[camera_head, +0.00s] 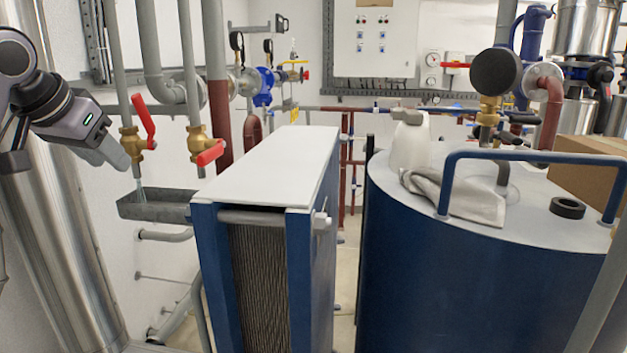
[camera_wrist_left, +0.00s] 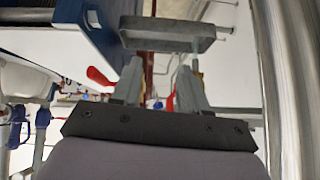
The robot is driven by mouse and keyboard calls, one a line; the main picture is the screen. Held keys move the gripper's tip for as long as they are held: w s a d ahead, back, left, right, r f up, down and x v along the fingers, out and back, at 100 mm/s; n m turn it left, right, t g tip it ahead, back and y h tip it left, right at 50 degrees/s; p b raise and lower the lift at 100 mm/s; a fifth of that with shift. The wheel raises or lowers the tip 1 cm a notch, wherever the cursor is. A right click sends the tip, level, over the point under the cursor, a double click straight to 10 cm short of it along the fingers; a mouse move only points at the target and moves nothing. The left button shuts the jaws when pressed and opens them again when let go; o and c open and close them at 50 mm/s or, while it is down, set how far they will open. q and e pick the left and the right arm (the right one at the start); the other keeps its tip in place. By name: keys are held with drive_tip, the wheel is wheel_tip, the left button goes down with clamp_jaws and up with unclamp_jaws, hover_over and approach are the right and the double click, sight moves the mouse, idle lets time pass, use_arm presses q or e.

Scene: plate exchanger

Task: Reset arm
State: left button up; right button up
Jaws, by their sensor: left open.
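My left arm comes in from the left in the head view. Its gripper (camera_head: 118,158) is beside the left brass valve (camera_head: 131,143), partly overlapping it in the picture; I cannot tell if they touch. In the left wrist view the two fingers (camera_wrist_left: 160,82) stand apart with nothing held between them. The left valve's red handle (camera_head: 144,116) stands steeply up. The right brass valve (camera_head: 197,143) has a red handle (camera_head: 211,153) lying at a slant. A pale streak shows under the left valve's outlet. My right gripper is in neither view.
A grey metal trough (camera_head: 155,207) is below the valves; it also shows in the wrist view (camera_wrist_left: 168,44). A blue-framed plate exchanger (camera_head: 210,270) stands right of it. A blue tank (camera_head: 470,290) carries a white bottle (camera_head: 410,148) and a cloth (camera_head: 465,200). A shiny cylinder (camera_head: 60,240) is at left.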

use_arm(q)
drive_tip(key=s+d+f+m+g, duration=0.1)
drive_tip(key=s+d+f, duration=0.25)
drive_tip(key=f, duration=0.65)
drive_tip(key=s+d+f, duration=0.2)
drive_tip(key=d+f, duration=0.2)
drive_tip(key=f, duration=0.7)
drive_tip(key=s+d+f+m+g, duration=0.15)
drive_tip(key=d+f, duration=0.25)
drive_tip(key=f, duration=0.6)
drive_tip(key=s+f+n+g, duration=0.1)
drive_tip(key=s+f, duration=0.3)
drive_tip(key=s, duration=0.5)
drive_tip(key=s+d+f+n, duration=0.1)
drive_tip(key=s+f, duration=0.3)
drive_tip(key=s, duration=0.4)
drive_tip(key=s+f+n+g, duration=0.1)
drive_tip(key=s+f, duration=0.3)
drive_tip(key=s, duration=0.5)
drive_tip(key=w+d+f+t+h, duration=0.2)
drive_tip(key=w+d+f+t, duration=0.1)
drive_tip(key=w+f+t, duration=0.4)
wheel_tip(320, 180, down, 2)
drive_tip(key=shift+f+m, duration=0.15)
drive_tip(key=shift+m, duration=0.3)
